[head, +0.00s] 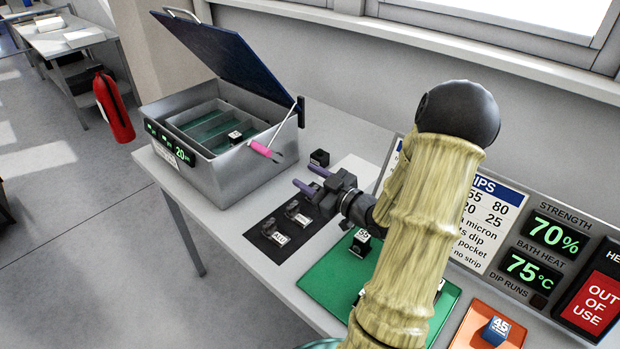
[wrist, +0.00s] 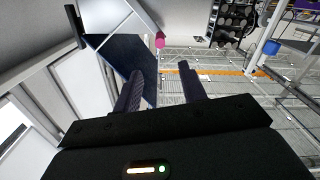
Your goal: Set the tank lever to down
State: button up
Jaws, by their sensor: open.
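The tank (head: 215,190) is a grey metal box on the bench with its dark blue lid (head: 225,50) raised. The tank lever (head: 262,149) has a pink grip on the tank's right side; it lies slanted, and I cannot tell its exact setting. In the wrist view the pink grip (wrist: 160,40) shows small, ahead of and between the fingers' directions. My gripper (head: 308,179) is open and empty, to the right of and below the lever in the head view, apart from it. The wrist view shows both fingers of my gripper (wrist: 160,75) spread with nothing between them.
A dark block (head: 319,158) stands near my gripper. A green mat (head: 325,275), an orange tray (head: 480,315) and a sign panel (head: 495,205) lie to the right. A strut holds the lid.

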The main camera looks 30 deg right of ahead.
jog(key=shift+c, duration=0.3)
jog(key=shift+w+d+r, duration=0.1)
jog(key=shift+w, duration=0.05)
jog(key=c, duration=0.8)
jog(key=shift+w+d+r+m+p, duration=0.1)
jog(key=shift+w+d+m+p, duration=0.1)
jog(key=shift+m+p, duration=0.15)
grip_shut()
jog(key=shift+w+d+r+m+g+y+p, duration=1.4)
jog(key=shift+w+d+r+m+p, duration=1.4)
jog(key=shift+m, duration=3.15)
jog(key=w+a+f+p, duration=0.4)
jog(key=w+a, duration=0.3)
jog(key=w, duration=0.2)
jog(key=shift+a+f+p, duration=0.15)
jog(key=shift+a+p, duration=0.2)
jog(key=shift+p, duration=0.4)
